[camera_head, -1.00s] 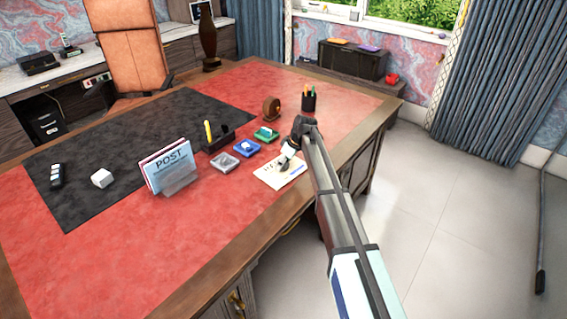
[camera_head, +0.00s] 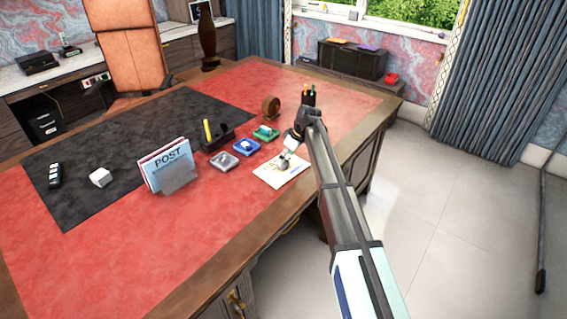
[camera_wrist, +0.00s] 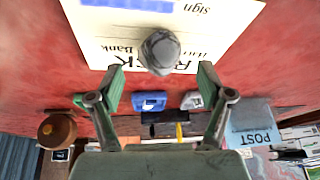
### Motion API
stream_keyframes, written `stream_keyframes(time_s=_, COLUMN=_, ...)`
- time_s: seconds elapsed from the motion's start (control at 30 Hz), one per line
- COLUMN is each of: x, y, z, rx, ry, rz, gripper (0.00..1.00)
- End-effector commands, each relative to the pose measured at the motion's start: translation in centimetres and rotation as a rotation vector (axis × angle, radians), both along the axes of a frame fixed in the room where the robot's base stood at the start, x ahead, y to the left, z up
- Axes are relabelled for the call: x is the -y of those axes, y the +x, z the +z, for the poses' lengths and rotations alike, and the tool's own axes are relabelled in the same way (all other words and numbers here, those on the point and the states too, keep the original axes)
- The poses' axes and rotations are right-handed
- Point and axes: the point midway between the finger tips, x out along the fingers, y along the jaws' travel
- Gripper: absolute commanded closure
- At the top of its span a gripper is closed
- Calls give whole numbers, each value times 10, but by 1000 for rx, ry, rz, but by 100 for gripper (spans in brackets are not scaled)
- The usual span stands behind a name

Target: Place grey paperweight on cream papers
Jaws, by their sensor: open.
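The grey paperweight (camera_wrist: 160,51) is a rounded lump resting on the cream papers (camera_wrist: 95,30) in the wrist view.
Grey (camera_head: 224,161), blue (camera_head: 246,147) and green (camera_head: 266,133) trays stand beside the papers, with a black pen holder (camera_head: 217,138) behind. A POST letter rack (camera_head: 168,165) is left. A pen cup (camera_head: 309,97) and round brown object (camera_head: 271,107) stand farther back. The red leather in front is clear.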

Motion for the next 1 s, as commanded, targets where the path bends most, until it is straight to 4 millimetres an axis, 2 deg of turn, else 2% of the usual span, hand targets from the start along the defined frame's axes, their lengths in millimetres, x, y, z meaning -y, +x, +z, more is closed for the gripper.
stream_keyframes(time_s=0.2, x=17, y=-6, z=39, rx=3, ry=1, rz=-2, gripper=21)
stream_keyframes(time_s=0.4, x=27, y=-9, z=67, rx=3, ry=1, rz=-1, gripper=21)
stream_keyframes(time_s=0.6, x=31, y=-11, z=78, rx=0, ry=0, rz=-1, gripper=21)
stream_keyframes(time_s=1.0, x=32, y=-11, z=84, rx=0, ry=0, rz=-1, gripper=21)
